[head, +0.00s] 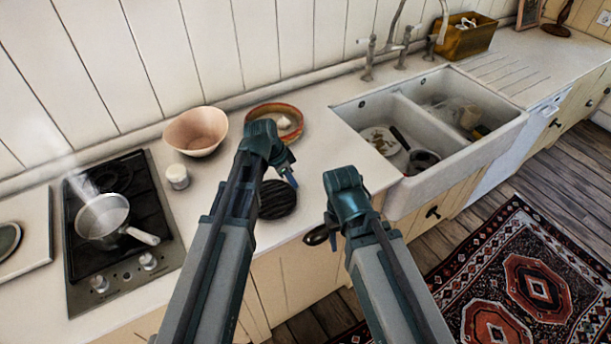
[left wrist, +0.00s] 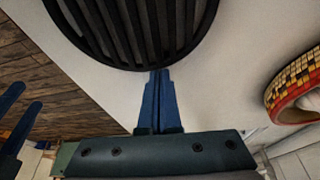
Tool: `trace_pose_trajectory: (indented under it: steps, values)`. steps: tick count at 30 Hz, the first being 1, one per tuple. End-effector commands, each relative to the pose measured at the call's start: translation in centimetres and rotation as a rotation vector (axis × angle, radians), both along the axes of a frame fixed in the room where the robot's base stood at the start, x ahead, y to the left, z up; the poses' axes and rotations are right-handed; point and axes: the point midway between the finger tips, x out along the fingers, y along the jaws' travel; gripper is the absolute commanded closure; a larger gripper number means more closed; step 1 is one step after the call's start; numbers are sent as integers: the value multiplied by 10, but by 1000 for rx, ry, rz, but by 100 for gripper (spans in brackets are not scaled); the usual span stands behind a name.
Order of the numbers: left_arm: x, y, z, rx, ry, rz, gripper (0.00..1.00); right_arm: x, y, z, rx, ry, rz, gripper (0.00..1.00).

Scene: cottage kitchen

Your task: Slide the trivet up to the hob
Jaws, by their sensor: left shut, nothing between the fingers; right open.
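The trivet (head: 277,199) is a black, round, slatted disc lying flat on the white counter, partly hidden by my left arm in the head view. The hob (head: 120,215) is black and lies further left, with a clear stretch of counter between them. My left gripper (head: 291,178) is shut and empty at the trivet's right side. In the left wrist view its blue fingertips (left wrist: 159,72) are at the trivet's rim (left wrist: 125,60); I cannot tell whether they touch. My right gripper (left wrist: 27,97) is open and empty, near the counter's front edge.
A steaming pan (head: 103,218) sits on the hob. A white jar (head: 177,176), a pink bowl (head: 196,130) and a patterned dish (head: 288,112) stand behind the path between trivet and hob. The sink (head: 455,150) is to the right.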

Motion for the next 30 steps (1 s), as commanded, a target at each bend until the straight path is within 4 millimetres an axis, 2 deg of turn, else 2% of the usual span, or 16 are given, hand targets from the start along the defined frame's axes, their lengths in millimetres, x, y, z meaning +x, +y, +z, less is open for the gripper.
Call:
trace_pose_trajectory:
  steps: [1,9,15,20,30]
  values:
    - [-10,13,0,1,1,5,100,0,0,0,0,0,0,50]
    - [-50,82,0,0,2,7,100,0,0,0,0,0,0,50]
    - [-70,118,0,0,2,4,100,0,0,0,0,0,0,50]
    - [-76,128,0,0,2,1,100,0,0,0,0,0,0,50]
    - [-75,129,0,0,1,0,100,0,0,0,0,0,0,50]
